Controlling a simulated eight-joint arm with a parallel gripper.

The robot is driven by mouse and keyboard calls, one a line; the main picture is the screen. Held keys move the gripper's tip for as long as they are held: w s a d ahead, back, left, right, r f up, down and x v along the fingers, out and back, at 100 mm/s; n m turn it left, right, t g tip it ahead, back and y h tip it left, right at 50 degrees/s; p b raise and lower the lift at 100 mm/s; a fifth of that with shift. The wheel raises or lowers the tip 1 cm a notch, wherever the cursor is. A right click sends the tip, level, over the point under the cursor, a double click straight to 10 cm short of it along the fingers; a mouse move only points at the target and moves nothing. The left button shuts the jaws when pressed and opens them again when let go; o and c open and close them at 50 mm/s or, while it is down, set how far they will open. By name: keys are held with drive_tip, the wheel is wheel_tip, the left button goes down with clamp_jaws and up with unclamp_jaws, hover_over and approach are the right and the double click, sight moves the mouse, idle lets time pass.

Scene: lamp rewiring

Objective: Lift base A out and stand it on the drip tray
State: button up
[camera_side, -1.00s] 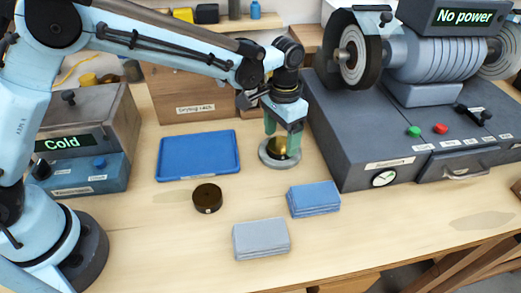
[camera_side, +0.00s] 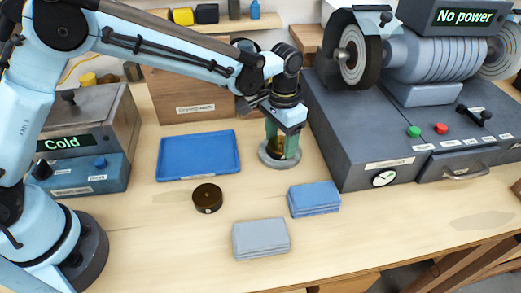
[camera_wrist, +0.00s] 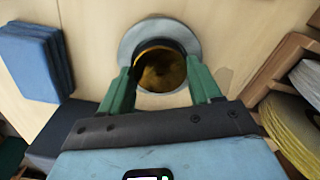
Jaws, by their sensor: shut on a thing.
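A brass-coloured round base (camera_wrist: 160,72) with a dark rim stands between my gripper's green fingers, inside or on a grey round ring (camera_wrist: 128,45). I see no letter on it. My gripper (camera_side: 281,148) is shut on this base; the fingers sit on opposite sides of it in the wrist view. In the side view the fingers mostly hide the base, and the grey ring (camera_side: 267,160) shows around its foot on the bench. I cannot tell whether the base is clear of the ring. The blue drip tray (camera_side: 198,156) lies flat and empty to the left.
A dark round piece (camera_side: 207,197) lies in front of the tray. Blue cloths (camera_side: 314,199) and grey cloths (camera_side: 261,239) are stacked in front. A grey grinder-like machine (camera_side: 360,140) stands close on the right. A wooden box (camera_side: 185,95) stands behind the tray.

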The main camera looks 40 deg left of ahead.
drive_tip(key=shift+r, duration=2.45)
drive_tip(key=shift+s+r, duration=0.15)
drive_tip(key=s+a+r, duration=0.2)
drive_tip(key=s+r, duration=0.1)
drive_tip(key=s, duration=0.5)
drive_tip(key=s+a+r, duration=0.3)
drive_tip(key=s, duration=0.5)
hover_over(211, 153)
wheel_tip(211, 153, down, 7)
drive_tip(key=shift+a+f, duration=0.1)
drive_tip(key=shift+f, duration=1.95)
drive_tip(key=shift+f, duration=0.1)
